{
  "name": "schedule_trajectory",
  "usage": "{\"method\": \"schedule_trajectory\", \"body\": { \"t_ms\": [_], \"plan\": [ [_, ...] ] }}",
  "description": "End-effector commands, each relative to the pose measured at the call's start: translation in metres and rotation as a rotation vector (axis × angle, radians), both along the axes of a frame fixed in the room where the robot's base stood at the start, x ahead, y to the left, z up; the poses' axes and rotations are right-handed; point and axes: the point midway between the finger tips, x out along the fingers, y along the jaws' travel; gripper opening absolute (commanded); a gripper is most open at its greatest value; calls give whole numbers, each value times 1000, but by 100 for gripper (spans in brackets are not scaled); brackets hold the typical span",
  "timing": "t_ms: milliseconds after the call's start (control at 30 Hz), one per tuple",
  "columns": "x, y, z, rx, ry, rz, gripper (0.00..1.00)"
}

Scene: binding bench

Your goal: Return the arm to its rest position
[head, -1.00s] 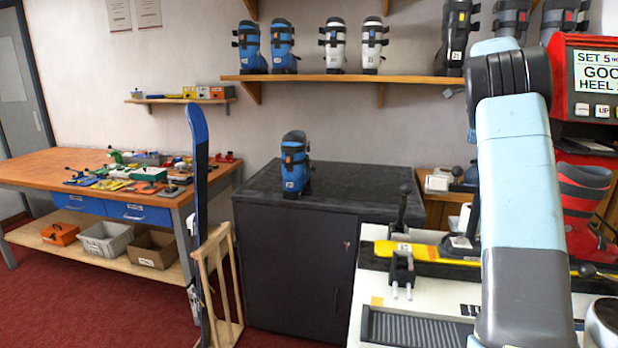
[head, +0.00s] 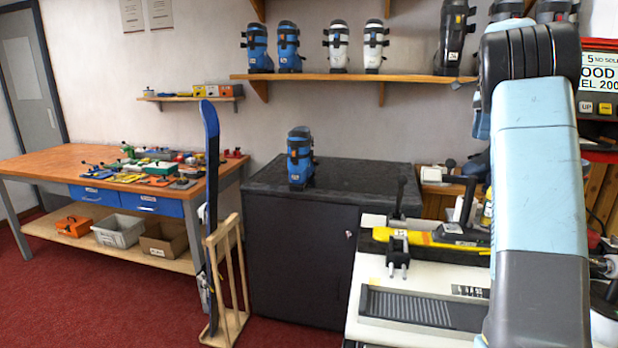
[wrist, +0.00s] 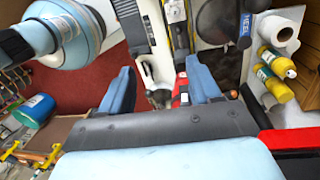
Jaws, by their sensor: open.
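In the wrist view my gripper (wrist: 160,84) shows as two blue fingers spread well apart. It is open and no object is held between them. Beyond the fingers are part of the white bench and a small red part, whose distance I cannot tell. In the head view my pale blue and grey arm (head: 541,190) stands upright in the right foreground. It hides part of the bench and the red machine. My gripper does not show in the head view.
A dark cabinet (head: 290,250) bears a blue boot (head: 300,158). A ski (head: 211,170) stands in a wooden rack (head: 232,320). Yellow bottles (wrist: 275,60) lie right of my gripper. Red floor is open at left.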

Motion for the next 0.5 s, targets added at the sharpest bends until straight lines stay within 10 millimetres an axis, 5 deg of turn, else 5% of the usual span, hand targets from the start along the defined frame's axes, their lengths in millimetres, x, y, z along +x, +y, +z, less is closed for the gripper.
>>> {"method": "schedule_trajectory", "body": {
  "t_ms": [267,500],
  "plan": [
    [-33,24,18,18,-78,160,63],
    [-84,61,33,21,-182,401,63]
  ]
}}
